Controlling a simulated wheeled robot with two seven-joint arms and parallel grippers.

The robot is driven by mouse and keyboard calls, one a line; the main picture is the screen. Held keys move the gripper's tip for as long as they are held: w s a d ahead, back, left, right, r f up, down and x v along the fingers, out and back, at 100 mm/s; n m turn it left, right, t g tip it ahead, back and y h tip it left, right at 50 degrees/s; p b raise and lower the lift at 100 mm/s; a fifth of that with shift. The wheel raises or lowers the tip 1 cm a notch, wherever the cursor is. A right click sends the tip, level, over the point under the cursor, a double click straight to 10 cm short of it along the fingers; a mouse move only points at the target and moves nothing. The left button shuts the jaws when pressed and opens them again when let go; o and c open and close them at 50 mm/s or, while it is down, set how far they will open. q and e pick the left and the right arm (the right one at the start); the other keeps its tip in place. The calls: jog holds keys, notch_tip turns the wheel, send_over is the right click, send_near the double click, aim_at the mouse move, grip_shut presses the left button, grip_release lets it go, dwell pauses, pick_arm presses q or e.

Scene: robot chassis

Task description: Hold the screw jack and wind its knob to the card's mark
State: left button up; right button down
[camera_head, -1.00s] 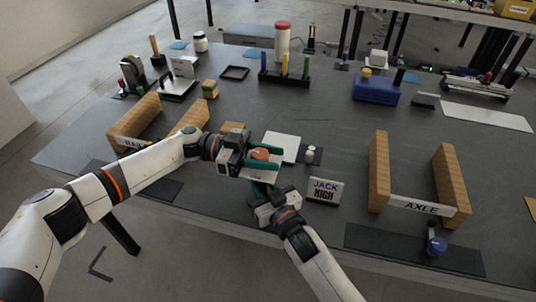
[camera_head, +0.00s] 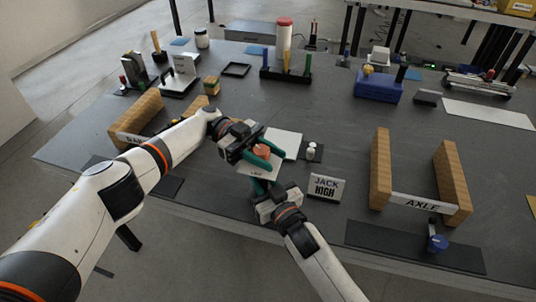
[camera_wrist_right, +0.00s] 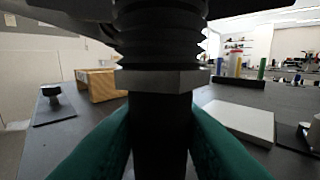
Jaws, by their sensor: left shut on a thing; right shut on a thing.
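The screw jack shows its orange knob (camera_head: 262,152) on top and a pale plate (camera_head: 254,172) just below it, with small print I cannot read. My left gripper (camera_head: 264,153) has its teal fingers shut on the knob from either side. My right gripper (camera_head: 262,188) is shut on the jack's dark body below the plate, which it partly hides. In the right wrist view, teal fingers clasp the dark upright body (camera_wrist_right: 161,130), with a collar and threaded or ribbed part above. The card (camera_head: 325,188) stands to the right and reads "JACK HIGH".
A white flat pad (camera_head: 283,143) and a small white-topped item (camera_head: 311,150) lie just behind the jack. Wooden blocks (camera_head: 380,170) with an "AXLE" sign (camera_head: 423,203) stand to the right. More wooden blocks (camera_head: 136,118) stand left, near my left arm.

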aim_at(268, 153)
pick_arm(q)
jog(key=shift+f, duration=0.15)
jog(key=o, duration=1)
notch_tip(268, 153, up, 10)
jog(key=shift+r, duration=0.1)
